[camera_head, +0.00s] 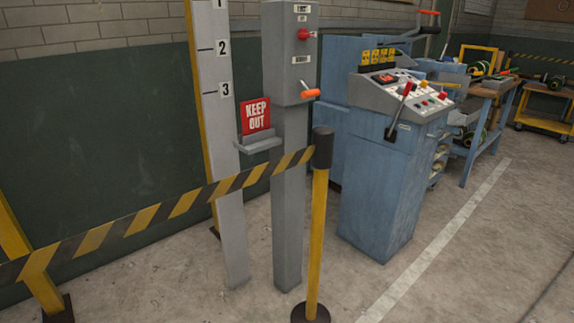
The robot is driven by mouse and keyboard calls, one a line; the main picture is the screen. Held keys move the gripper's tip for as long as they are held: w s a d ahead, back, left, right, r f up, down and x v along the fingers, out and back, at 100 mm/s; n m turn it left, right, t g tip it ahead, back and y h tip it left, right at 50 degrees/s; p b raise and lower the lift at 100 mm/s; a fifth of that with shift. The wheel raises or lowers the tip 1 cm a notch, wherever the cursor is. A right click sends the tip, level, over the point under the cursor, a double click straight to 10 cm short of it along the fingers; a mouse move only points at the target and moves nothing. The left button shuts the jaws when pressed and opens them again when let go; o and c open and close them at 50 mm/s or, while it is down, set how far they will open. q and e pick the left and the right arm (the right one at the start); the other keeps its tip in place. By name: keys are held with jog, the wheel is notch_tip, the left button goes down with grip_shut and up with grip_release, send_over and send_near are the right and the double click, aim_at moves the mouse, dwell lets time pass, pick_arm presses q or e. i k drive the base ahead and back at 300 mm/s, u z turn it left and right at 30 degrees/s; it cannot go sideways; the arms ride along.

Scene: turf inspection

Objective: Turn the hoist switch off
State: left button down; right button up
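A grey post (290,190) stands upright in the middle of the view with a control box (285,50) at its top. The box carries small labels, a red knob (304,34) that sticks out to the right, and an orange-handled lever (309,94) below it, also pointing right. The labels are too small to read, so I cannot tell which part is the hoist switch. A blue console (388,185) to the right has a sloped grey panel (380,98) with a red-knobbed lever (407,90) and several buttons. Neither of my grippers shows.
Black-and-yellow barrier tape (150,213) runs across the left front to a yellow post (317,240). A red KEEP OUT sign (256,116) sits beside a numbered board (225,150). Blue workbenches (490,110) stand at the right. The floor at front right is clear.

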aim_at(303, 35)
jog(key=k, duration=0.55)
jog(key=u, duration=0.8)
jog(key=i, duration=1.5)
jog(key=z, duration=0.55)
jog(key=i, duration=1.05)
jog(key=z, duration=0.75)
